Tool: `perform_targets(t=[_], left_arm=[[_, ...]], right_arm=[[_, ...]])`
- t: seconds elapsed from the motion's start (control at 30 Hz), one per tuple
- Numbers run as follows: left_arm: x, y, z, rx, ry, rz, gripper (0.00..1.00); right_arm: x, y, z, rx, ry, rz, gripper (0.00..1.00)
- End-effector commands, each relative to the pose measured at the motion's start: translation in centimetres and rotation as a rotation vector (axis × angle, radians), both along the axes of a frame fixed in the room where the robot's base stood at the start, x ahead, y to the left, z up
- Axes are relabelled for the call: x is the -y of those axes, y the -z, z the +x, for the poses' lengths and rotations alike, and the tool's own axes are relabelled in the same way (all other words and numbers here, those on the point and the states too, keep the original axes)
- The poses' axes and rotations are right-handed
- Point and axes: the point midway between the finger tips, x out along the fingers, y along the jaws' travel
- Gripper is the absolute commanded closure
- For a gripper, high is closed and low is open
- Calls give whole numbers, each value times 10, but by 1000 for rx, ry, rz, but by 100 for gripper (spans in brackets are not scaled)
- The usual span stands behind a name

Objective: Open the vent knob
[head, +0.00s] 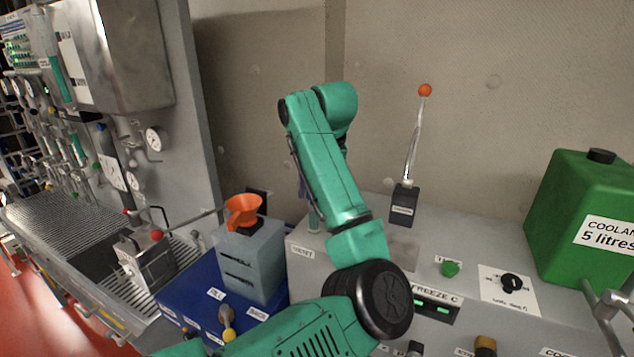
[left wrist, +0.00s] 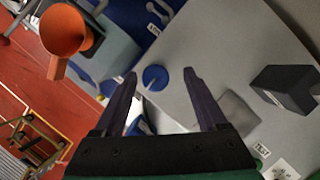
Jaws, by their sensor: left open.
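A round blue knob (left wrist: 155,77) with a pale line on it shows in the left wrist view, at the edge of the grey cabinet top. I take it to be the vent knob. My left gripper (left wrist: 161,73) is open, with its two dark fingers on either side of the knob in that view. The fingers look apart from it, and the remaining distance is hard to judge. In the head view my left arm hides most of the gripper and the knob's area; a small label (head: 302,250) there is hard to read. My right gripper is not in view.
A black block with an orange-tipped lever (head: 424,91) stands on the grey cabinet (head: 385,212). An orange funnel (head: 243,208) sits on a translucent container (head: 250,258) to the left. A green coolant can (head: 575,215) stands at right, beyond a black dial (head: 511,283).

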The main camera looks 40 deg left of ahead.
Motion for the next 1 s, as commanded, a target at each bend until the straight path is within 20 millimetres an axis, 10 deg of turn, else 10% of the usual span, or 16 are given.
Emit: perform_targets(t=[0.3, 0.5, 1.0], left_arm=[[-2, 6, 1, 1, -1, -1, 30], [-2, 6, 1, 0, -1, 0, 100], [-3, 10, 0, 2, 97, -1, 100]], right_arm=[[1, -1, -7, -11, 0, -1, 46], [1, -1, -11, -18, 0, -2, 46], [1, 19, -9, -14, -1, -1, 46]])
